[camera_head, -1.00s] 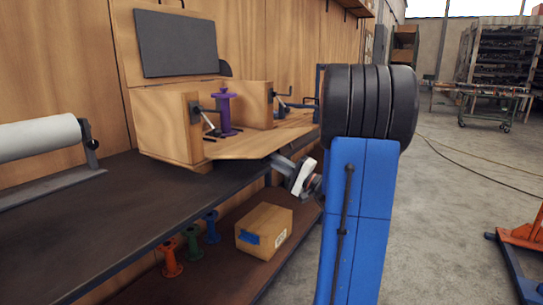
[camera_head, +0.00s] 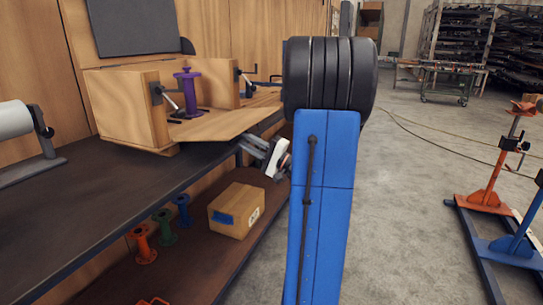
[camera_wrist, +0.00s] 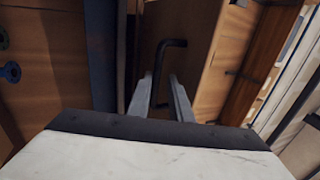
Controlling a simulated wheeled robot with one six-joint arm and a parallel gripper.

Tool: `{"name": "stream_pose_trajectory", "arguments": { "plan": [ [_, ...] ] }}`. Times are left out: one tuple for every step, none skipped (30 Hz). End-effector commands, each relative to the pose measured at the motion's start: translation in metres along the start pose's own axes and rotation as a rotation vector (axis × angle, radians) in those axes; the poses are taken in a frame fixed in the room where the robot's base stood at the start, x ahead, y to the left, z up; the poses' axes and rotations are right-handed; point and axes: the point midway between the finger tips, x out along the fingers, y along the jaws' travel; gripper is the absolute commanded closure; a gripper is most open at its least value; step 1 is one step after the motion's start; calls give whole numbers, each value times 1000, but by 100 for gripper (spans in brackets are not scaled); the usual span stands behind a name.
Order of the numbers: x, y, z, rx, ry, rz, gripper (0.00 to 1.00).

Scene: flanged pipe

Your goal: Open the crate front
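The wooden crate (camera_head: 125,108) stands on the dark workbench. Its front panel (camera_head: 215,126) is folded down and outward, nearly flat, so the inside is exposed. A purple flanged pipe (camera_head: 187,92) stands upright inside. My gripper (camera_head: 259,142) is just below the panel's outer edge, past the bench front. In the wrist view, my gripper's two fingers (camera_wrist: 162,88) are apart, with a bent black handle (camera_wrist: 172,43) running down between them in front of a wooden surface. I cannot tell whether the fingers touch the handle.
A cardboard box (camera_head: 237,208) and several small flanged pipes (camera_head: 164,225) sit on the lower shelf. A white roll (camera_head: 14,120) is on the bench (camera_head: 75,205) at left. Orange and blue stands (camera_head: 485,200) are at right. The floor (camera_head: 400,190) between is clear.

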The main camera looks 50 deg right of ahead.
Motion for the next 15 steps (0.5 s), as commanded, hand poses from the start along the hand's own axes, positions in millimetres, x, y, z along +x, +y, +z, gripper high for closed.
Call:
{"name": "stream_pose_trajectory", "arguments": {
  "plan": [
    [-9,0,-1,0,4,-1,83],
    [-14,0,-1,0,3,-1,83],
    [-20,0,-1,0,5,0,83],
    [-25,0,-2,0,5,0,83],
    [-30,0,-1,-1,4,0,83],
    [-36,0,-1,-1,4,-1,83],
    [-41,0,-1,-1,5,-1,83],
    [-46,0,-1,-1,5,0,83],
    [-52,0,-1,-1,4,0,83],
    [-57,0,-1,-1,4,-1,83],
    [-62,0,-1,-1,5,0,83],
    [-68,0,-1,0,5,0,83],
    [-73,0,-1,0,4,-1,83],
    [-78,0,-1,0,5,-1,83],
    [-84,0,-2,0,5,0,83]
  ]
}}
